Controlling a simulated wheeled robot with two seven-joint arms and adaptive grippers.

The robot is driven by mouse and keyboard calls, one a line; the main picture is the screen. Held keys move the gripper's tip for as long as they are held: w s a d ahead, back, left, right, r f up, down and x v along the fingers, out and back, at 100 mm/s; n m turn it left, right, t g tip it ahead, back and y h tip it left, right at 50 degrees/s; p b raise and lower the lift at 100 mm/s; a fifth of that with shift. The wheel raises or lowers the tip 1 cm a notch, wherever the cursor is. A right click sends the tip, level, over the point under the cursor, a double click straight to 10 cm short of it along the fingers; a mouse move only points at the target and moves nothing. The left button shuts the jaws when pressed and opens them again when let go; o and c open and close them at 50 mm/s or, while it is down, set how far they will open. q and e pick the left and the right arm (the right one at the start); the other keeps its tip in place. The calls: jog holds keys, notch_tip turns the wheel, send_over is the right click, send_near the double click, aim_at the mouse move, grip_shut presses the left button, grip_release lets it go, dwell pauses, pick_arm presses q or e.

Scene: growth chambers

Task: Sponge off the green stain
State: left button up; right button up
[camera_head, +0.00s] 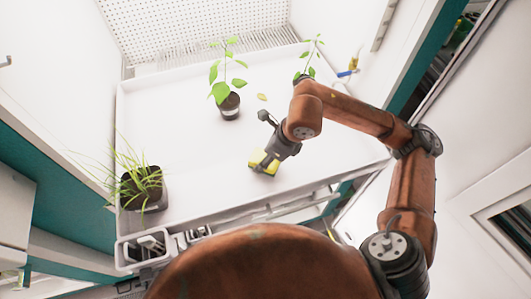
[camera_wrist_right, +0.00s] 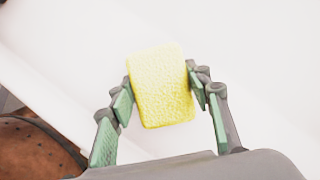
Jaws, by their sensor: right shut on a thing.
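The yellow sponge (camera_head: 255,163) is near the front of the white tray surface, partly covered by my right gripper (camera_head: 264,142). In the right wrist view, the sponge (camera_wrist_right: 161,88) sits between the two green-padded fingers of my right gripper (camera_wrist_right: 160,76), which is shut on its sides. I cannot tell whether the sponge touches the surface. No green stain can be made out in either view; the sponge or arm may hide it. My left gripper is not in view.
A leafy plant in a dark pot (camera_head: 230,105) stands mid-tray, with a fallen yellowish leaf (camera_head: 262,97) beside it. A grassy pot (camera_head: 142,188) stands at front left. Another plant (camera_head: 311,58) is at back right. The white tray (camera_head: 190,165) is clear between the left pot and sponge.

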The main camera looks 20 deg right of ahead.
jog(key=shift+r+p, duration=0.95)
jog(key=shift+r, duration=1.9)
